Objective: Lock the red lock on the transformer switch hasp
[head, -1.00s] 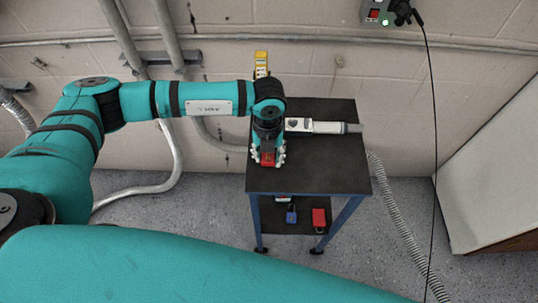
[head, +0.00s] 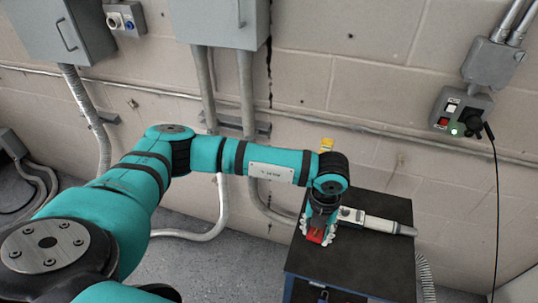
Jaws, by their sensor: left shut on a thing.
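My left gripper (head: 317,232) points down over the left part of a small black-topped cart (head: 350,262). It is shut on the red lock (head: 315,237), which shows between its fingers. Most of the lock is hidden by the gripper, and I cannot tell whether it touches the cart top. Two grey wall cabinets (head: 68,30) and (head: 222,18) show at the top, cut off by the frame edge. I cannot make out a switch hasp on either. My right gripper is not in view.
A white and grey handheld tool (head: 375,221) lies on the cart beside the gripper. A yellow item (head: 326,145) shows behind my arm. A wall box with a green light (head: 461,112) has a plugged-in hanging cable (head: 496,200). Conduits run along the wall.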

